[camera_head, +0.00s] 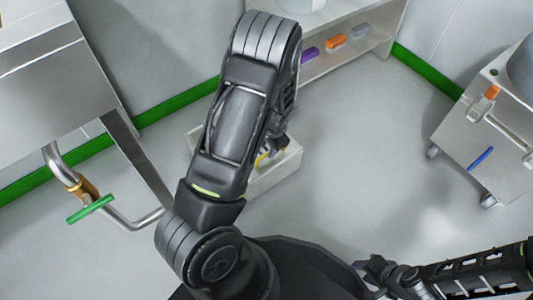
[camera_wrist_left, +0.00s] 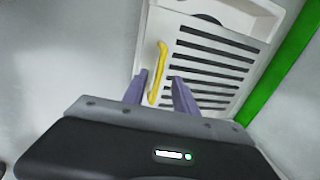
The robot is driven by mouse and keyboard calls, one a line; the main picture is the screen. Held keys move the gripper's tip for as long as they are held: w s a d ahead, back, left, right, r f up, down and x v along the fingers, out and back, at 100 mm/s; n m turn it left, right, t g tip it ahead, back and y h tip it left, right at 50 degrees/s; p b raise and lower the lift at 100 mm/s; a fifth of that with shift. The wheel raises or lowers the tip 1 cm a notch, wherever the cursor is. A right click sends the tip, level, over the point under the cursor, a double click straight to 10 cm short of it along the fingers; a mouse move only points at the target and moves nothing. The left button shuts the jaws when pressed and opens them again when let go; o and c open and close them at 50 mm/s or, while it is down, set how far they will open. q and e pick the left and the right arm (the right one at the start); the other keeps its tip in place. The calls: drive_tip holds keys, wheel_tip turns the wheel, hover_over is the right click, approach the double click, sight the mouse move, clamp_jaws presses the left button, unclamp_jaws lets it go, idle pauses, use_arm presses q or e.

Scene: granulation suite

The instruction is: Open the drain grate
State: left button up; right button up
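The drain grate (camera_wrist_left: 212,62) is a pale panel with dark parallel slots, seen in the left wrist view. A yellow handle (camera_wrist_left: 158,72) runs along its left side. In the head view the handle (camera_head: 264,157) shows on a low white box-like drain housing (camera_head: 270,179), partly hidden by my left arm. My left gripper (camera_wrist_left: 160,92) is open, its two purple fingers on either side of the handle's lower part, with gaps visible. Contact cannot be told. My right gripper (camera_head: 366,272) is at the bottom of the head view, away from the grate; its finger opening is unclear.
A steel sink unit (camera_head: 58,75) with a pipe and green valve handle (camera_head: 90,209) stands at left. A shelf (camera_head: 345,55) with coloured blocks is at the back. A wheeled steel cart (camera_head: 490,130) is at right. Floor between is clear.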

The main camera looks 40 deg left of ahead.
sight(266, 154)
use_arm(q)
drive_tip(key=f, duration=0.1)
drive_tip(key=f+b, duration=0.1)
drive_tip(key=f, duration=0.2)
drive_tip(key=shift+w+a+f, duration=0.1)
drive_tip(key=shift+a+f, duration=0.05)
drive_tip(key=shift+a, duration=0.25)
drive_tip(key=shift+c, duration=0.4)
clamp_jaws()
idle(0.6)
